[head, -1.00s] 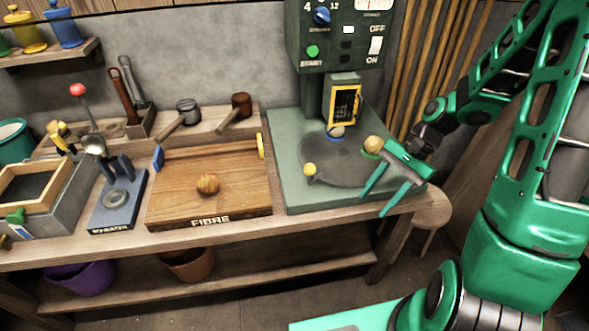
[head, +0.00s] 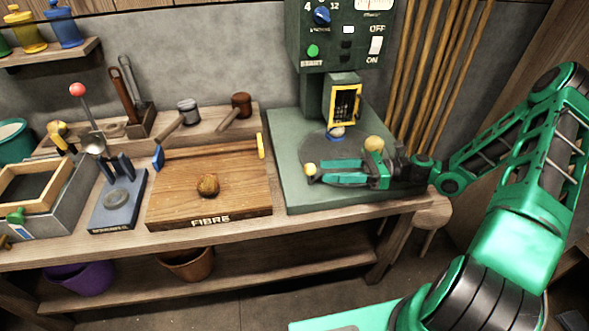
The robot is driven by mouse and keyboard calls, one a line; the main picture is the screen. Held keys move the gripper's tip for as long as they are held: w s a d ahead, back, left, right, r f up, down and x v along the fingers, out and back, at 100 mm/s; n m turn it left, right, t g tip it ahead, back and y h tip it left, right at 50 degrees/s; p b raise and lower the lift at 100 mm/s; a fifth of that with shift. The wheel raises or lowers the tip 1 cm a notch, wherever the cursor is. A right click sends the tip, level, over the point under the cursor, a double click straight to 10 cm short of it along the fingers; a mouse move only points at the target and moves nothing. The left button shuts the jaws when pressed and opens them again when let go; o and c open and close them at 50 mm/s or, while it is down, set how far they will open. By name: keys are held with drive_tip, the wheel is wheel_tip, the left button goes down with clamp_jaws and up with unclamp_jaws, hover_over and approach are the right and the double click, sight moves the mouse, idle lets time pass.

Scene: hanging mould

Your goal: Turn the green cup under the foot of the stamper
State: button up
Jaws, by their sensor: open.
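The green stamper (head: 300,195) stands at the right end of the bench. A blue cup (head: 336,138) with a pale ball sits under the stamper's yellow-framed head (head: 344,104). A larger tan ball (head: 374,143) shows at the plate's right rear, where the green cup is largely hidden by my gripper. A small yellow knob (head: 310,169) stands at the plate's front left. My gripper (head: 316,174) is open and points left low over the plate, its fingertips close beside the knob. I cannot tell whether they touch it.
A blue stand (head: 115,205) and a grey box are further left. Wooden poles lean at the back right.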

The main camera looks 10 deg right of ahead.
drive_tip(key=shift+w+a+r, duration=0.15)
drive_tip(key=shift+w+a, duration=0.05)
drive_tip(key=shift+a, duration=0.05)
drive_tip(key=a, duration=0.3)
drive_tip(key=w+a, duration=0.1)
drive_tip(key=a, duration=0.2)
drive_tip(key=w+a, duration=0.1)
drive_tip(key=a, duration=0.3)
drive_tip(key=shift+c, duration=0.4)
clamp_jaws()
drive_tip(key=shift+a, duration=0.1)
drive_tip(key=shift+s, duration=0.1)
